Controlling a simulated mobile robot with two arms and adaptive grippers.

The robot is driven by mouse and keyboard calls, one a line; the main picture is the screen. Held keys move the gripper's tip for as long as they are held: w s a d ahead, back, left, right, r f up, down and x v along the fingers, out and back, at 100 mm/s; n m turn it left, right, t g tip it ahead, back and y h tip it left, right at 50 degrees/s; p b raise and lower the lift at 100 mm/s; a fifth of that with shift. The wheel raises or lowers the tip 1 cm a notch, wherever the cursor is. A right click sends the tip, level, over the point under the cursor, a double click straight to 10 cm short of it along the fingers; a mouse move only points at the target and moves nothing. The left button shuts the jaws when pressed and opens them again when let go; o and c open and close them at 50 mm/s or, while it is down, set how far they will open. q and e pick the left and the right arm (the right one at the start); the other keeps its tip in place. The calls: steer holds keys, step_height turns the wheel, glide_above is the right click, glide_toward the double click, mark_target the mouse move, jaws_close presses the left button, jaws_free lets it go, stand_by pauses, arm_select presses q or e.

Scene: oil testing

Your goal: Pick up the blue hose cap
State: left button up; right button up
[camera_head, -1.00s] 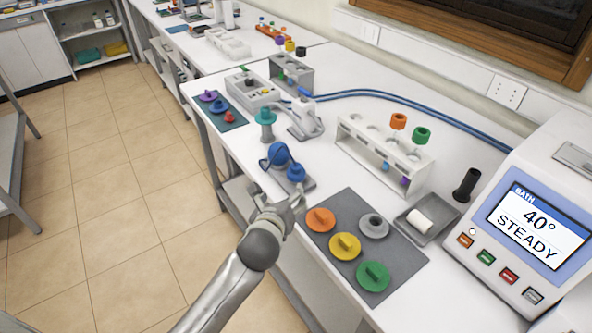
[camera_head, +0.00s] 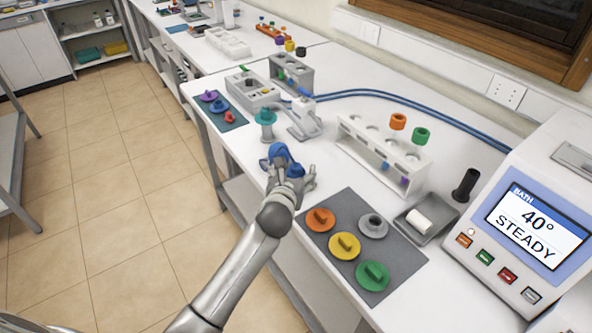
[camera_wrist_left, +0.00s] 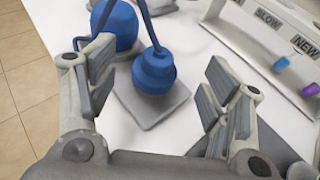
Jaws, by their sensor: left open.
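The blue hose cap (camera_wrist_left: 154,72) sits on a grey square plate (camera_wrist_left: 152,115) in the left wrist view. A thin dark blue hose runs up from its top. A larger blue bulb (camera_wrist_left: 114,26) stands just beyond it to the left, and also shows in the head view (camera_head: 279,153). My left gripper (camera_head: 296,176) is open and empty, with its fingers apart. In the left wrist view the cap lies ahead, in the gap between the two fingers, which do not appear to touch it. In the head view the gripper mostly hides the cap and plate. My right gripper is not in view.
A white tube rack (camera_head: 365,153) stands to the right of the gripper. A grey mat (camera_head: 399,257) with orange, yellow, green and grey caps lies nearer. A teal-topped stand (camera_head: 265,120) and white device (camera_head: 304,122) are behind. The bench's edge runs along the left.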

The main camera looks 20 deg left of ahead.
mark_target(296, 168)
arm_select(q)
steer(key=shift+p+x, duration=0.35)
steer(key=shift+x, duration=2.1)
steer(key=shift+r, duration=0.1)
steer(key=c, duration=1)
